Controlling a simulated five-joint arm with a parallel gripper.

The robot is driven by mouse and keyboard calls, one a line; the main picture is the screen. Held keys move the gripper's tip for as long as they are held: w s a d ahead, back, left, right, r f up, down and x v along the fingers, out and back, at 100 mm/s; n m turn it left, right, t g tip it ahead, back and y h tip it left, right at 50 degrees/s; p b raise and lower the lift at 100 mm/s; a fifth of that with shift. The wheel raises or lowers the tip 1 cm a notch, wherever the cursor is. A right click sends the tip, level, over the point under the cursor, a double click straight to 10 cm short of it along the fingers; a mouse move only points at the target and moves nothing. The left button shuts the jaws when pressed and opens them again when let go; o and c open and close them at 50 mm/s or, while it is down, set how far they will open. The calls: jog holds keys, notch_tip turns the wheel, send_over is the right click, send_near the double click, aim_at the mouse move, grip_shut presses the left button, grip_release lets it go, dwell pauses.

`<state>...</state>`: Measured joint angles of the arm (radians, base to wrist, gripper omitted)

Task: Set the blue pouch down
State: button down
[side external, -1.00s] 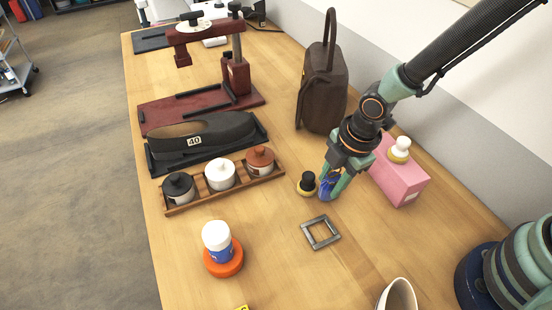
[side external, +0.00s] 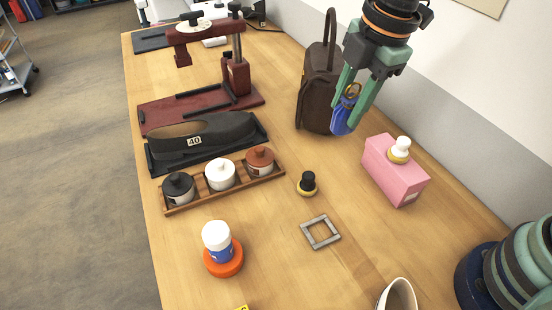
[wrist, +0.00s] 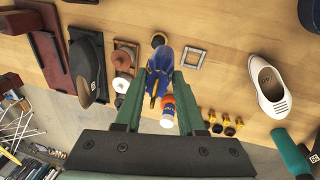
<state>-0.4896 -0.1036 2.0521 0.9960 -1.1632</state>
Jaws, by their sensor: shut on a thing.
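The blue pouch (side external: 343,116) hangs between the fingers of my gripper (side external: 356,92) in the side view, high above the table. A gold ring shows at its top. In the wrist view the blue pouch (wrist: 160,68) is between the two green fingertips of my gripper (wrist: 159,76), which is shut on it. In the side view the pouch is in front of the brown bag's right edge and clear of the tabletop.
A grey square frame (side external: 320,232) lies flat on the table. A black-knobbed stamp (side external: 307,183) and a pink box (side external: 395,170) with a white-knobbed piece on top stand nearby. A dark brown bag (side external: 318,95) stands behind. The wood between frame and pink box is bare.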

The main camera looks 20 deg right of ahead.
jog(key=shift+w+d+r, duration=0.15)
jog(key=shift+d+r, duration=0.15)
jog(key=shift+r, duration=0.05)
jog(key=w+d+f+m+h, duration=0.15)
jog(key=d+m, duration=0.25)
jog(key=d, duration=0.4)
jog(key=w+d+f+m+y, duration=0.15)
jog(key=d+m, duration=0.25)
jog(key=d, duration=0.5)
jog(key=s+m, duration=0.1)
jog(key=m, duration=0.2)
jog(key=f+m, duration=0.1)
jog(key=m, duration=0.3)
jog(key=s+m+h, duration=0.1)
jog(key=m, duration=0.3)
jog(key=shift+s+a+f, duration=0.1)
jog(key=shift+s+f, duration=0.25)
